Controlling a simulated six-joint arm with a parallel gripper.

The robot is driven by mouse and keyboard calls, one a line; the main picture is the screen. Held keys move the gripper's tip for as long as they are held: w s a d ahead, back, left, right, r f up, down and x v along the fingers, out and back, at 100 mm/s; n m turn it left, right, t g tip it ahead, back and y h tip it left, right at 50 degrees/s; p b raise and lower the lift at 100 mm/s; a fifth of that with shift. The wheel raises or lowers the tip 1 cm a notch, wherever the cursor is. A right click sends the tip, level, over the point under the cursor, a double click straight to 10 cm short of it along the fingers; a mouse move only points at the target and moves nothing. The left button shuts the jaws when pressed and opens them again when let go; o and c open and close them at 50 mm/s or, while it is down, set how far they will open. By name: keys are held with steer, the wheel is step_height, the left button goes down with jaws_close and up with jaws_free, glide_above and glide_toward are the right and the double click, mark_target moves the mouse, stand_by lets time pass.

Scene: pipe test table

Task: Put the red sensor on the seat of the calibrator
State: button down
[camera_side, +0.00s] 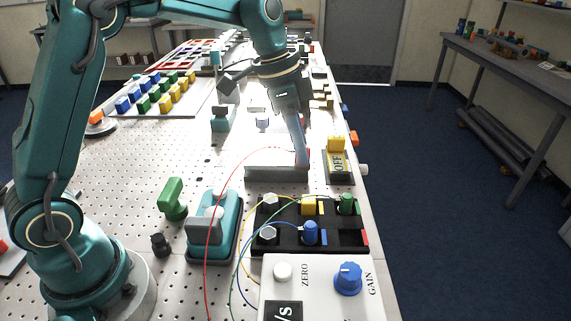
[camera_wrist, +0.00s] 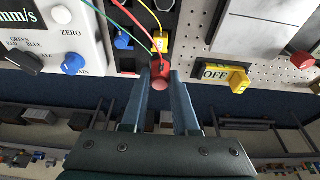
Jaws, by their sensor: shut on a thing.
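The red sensor (camera_wrist: 160,70) is between the two fingertips of my gripper (camera_wrist: 161,78) in the wrist view, with a round red end showing and a red cable leading away. My gripper (camera_side: 301,160) is shut on it. In the side view the fingers point down just at the right end of a low grey block (camera_side: 275,173), and the sensor is mostly hidden by them. Whether it touches anything there I cannot tell. No label names the calibrator. The grey block stands beside a yellow OFF switch (camera_side: 337,160), and I cannot tell which part is the seat.
A black rack (camera_side: 262,215) holds yellow (camera_side: 309,205), green (camera_side: 346,203) and blue (camera_side: 311,232) sensors with loose cables. A white meter box (camera_side: 315,285) stands in front. A teal fixture (camera_side: 215,225) and a green piece (camera_side: 172,198) are to the left. The table edge is close at right.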

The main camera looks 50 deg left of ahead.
steer(key=shift+s+m, duration=0.1)
steer(key=shift+m, duration=0.3)
steer(key=s+a+r+m+g, duration=0.1)
steer(key=s+a+m, duration=0.4)
steer(key=s, duration=0.9)
steer(key=a, duration=0.3)
steer(key=shift+s+h, duration=0.15)
steer(key=shift+h, duration=0.25)
steer(key=shift+f, duration=2.7)
steer(key=shift+f, duration=1.45)
steer(key=shift+r, duration=0.15)
